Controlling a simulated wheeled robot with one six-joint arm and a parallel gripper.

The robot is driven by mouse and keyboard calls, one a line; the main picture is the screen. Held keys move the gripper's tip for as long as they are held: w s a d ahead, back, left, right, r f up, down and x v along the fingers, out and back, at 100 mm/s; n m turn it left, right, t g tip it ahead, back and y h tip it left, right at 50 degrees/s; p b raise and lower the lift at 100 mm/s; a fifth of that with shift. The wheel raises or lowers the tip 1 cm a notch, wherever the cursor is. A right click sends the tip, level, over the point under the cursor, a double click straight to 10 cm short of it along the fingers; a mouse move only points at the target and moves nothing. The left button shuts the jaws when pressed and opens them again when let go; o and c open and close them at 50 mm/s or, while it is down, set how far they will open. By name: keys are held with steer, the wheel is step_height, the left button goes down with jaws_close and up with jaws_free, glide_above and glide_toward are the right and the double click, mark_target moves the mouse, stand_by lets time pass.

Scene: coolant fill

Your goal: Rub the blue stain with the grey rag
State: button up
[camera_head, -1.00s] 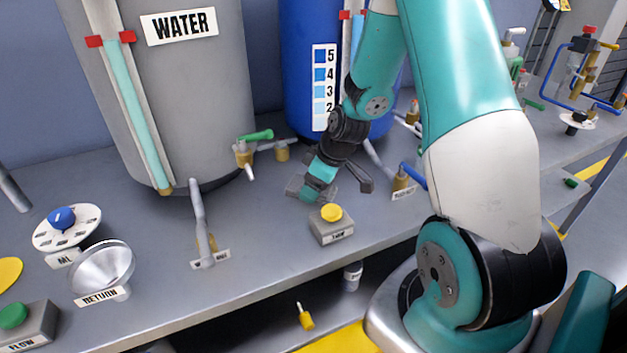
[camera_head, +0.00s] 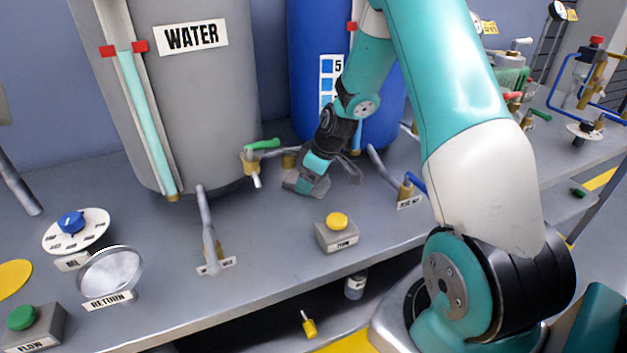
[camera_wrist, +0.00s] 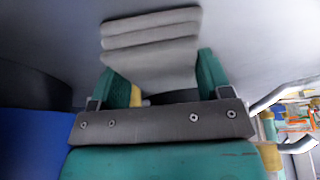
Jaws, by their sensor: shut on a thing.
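My gripper (camera_head: 312,176) is low over the grey bench, between the grey water tank and the blue tank. In the wrist view its teal fingers (camera_wrist: 162,78) are shut on the grey rag (camera_wrist: 150,42), a folded, ridged pad sticking out past the fingertips. The rag also shows in the head view (camera_head: 297,183), at or just above the bench top; I cannot tell whether it touches. I see no blue stain in either view; the rag and gripper may hide it.
The grey water tank (camera_head: 205,110) with a green-handled tap (camera_head: 262,144) stands left of the gripper. The blue tank (camera_head: 305,60) is behind it. A yellow button box (camera_head: 337,233) is in front, and a blue-handled valve (camera_head: 411,184) is to the right.

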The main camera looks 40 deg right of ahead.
steer(key=shift+w+d, duration=0.15)
steer(key=shift+w, duration=0.15)
